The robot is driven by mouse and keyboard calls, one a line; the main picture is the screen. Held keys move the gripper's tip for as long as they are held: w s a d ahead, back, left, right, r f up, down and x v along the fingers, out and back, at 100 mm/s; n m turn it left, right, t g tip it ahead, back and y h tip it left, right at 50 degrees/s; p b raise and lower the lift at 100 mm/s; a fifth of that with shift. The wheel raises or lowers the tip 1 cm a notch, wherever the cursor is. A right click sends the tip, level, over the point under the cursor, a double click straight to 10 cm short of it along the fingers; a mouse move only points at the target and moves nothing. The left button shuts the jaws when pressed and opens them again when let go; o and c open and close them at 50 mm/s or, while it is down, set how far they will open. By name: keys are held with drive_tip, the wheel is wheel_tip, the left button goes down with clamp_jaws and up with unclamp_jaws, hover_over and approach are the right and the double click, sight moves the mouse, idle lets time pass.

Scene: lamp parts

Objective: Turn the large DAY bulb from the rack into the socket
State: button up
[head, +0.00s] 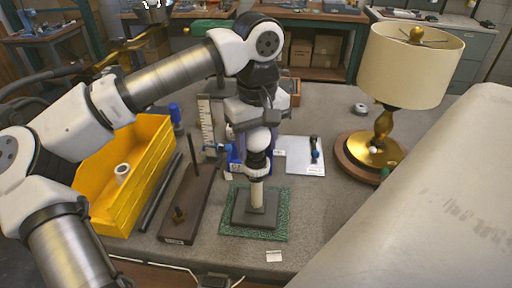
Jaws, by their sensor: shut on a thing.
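My gripper (258,155) points down at the middle of the bench and is shut on a white bulb (258,141), partly hidden by the gripper. Directly below stands a cream socket post (257,194) with a white collar at its top, on a dark square base (256,213). The bulb and post line up, but I cannot tell whether the bulb touches or sits in the socket. A blue holder (235,161), possibly the rack, is partly hidden behind my gripper. No DAY lettering is readable.
The base stands on a green mat (227,225). A lamp with a cream shade (405,70) stands at right. A light plate (303,160) lies behind the mat.

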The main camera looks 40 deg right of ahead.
drive_tip(key=shift+m, duration=0.8)
drive_tip(key=shift+a, duration=0.1)
drive_tip(key=m, duration=0.4)
drive_tip(key=shift+m, duration=0.4)
drive_tip(key=o, duration=0.9)
drive_tip(key=shift+o, duration=0.2)
wheel_tip(320, 180, up, 14)
drive_tip(key=shift+f+b, duration=0.1)
drive_tip(key=shift+b, duration=0.2)
